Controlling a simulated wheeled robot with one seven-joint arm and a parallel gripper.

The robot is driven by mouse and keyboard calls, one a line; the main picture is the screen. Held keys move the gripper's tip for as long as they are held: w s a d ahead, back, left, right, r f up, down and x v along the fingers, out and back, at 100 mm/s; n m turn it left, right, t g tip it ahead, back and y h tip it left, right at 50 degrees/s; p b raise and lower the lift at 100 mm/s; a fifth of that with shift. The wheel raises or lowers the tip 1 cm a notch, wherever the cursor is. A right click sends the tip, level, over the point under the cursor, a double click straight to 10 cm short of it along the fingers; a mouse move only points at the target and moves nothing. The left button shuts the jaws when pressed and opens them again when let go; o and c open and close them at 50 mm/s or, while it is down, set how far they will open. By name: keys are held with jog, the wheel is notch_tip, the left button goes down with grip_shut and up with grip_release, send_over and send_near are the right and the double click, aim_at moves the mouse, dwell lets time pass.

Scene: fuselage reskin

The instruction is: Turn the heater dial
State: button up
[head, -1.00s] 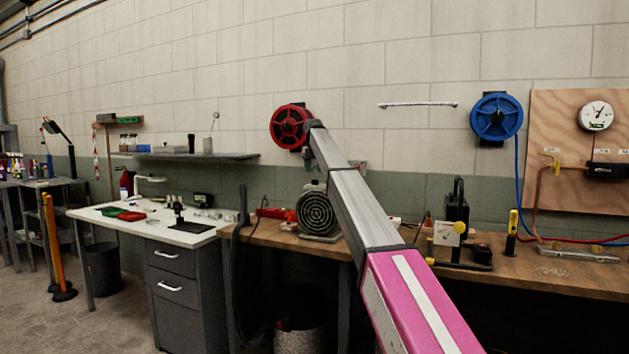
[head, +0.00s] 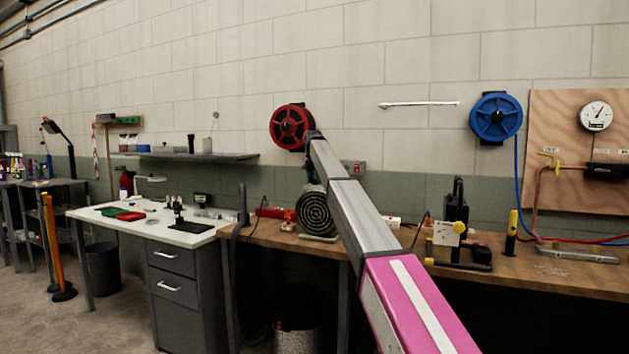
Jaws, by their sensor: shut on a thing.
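A round black-grilled unit (head: 316,212) in a grey housing, which looks like a fan heater, stands on the wooden bench. My arm crosses in front of its right side and top, and no dial on it can be made out.
A red reel (head: 291,127) and a blue reel (head: 496,118) hang on the wall. A white-topped desk (head: 180,237) stands at left, with open floor beside it.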

jog(key=n, duration=0.4)
dwell(0.3)
jog(key=o, duration=0.9)
jog(key=shift+o, duration=0.2)
jog(key=shift+r, duration=0.1)
notch_tip(320, 180, up, 11)
jog(key=shift+a+f, duration=0.2)
jog(key=shift+a, duration=0.05)
